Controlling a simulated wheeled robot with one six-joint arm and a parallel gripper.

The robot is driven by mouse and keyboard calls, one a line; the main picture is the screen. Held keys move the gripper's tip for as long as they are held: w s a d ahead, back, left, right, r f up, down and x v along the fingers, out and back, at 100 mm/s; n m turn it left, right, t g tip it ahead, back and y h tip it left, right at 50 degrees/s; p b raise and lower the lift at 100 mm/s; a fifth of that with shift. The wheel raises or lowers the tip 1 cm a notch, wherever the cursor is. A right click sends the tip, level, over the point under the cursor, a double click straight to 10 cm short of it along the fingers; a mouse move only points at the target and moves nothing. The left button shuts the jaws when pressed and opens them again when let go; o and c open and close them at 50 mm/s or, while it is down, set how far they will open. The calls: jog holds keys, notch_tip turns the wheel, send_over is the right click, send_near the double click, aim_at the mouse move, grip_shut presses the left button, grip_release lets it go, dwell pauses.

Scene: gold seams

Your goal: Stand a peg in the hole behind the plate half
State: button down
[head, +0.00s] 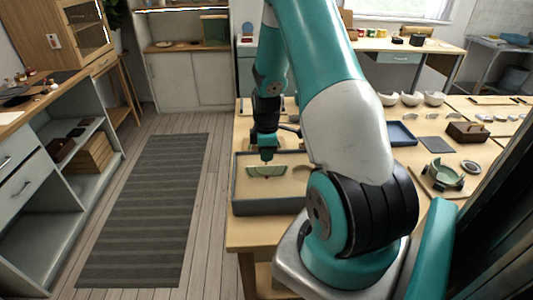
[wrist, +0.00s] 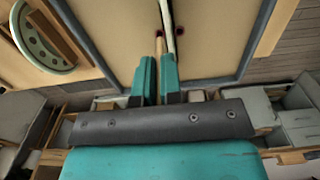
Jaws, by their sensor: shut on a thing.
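My gripper (head: 267,157) is low over a sand-coloured tray with dark walls (head: 270,208). In the wrist view its teal fingers (wrist: 159,78) are shut on a thin wooden peg (wrist: 159,46). The pale green plate half (head: 265,171) is in the tray just below the gripper. A narrow pale strip (wrist: 167,18) close beside the peg in the wrist view looks like its edge. I cannot tell whether the peg's tip is in a hole.
A green disc with holes (wrist: 45,38) lies outside the tray wall in the wrist view. On the table to the right are a blue tray (head: 400,133), a brown box (head: 467,131) and a green bowl-like piece (head: 443,174). My arm hides the table's middle.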

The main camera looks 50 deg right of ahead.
jog(key=shift+f+b, duration=0.5)
jog(key=shift+f, duration=0.4)
dwell(1.7)
jog(key=shift+r+p, duration=2.15)
jog(key=shift+r, duration=0.5)
jog(key=shift+f, duration=0.1)
jog(key=shift+f+b, duration=1.1)
jog(key=shift+f, duration=0.4)
jog(key=shift+f+b, duration=0.55)
jog(key=shift+f, duration=0.45)
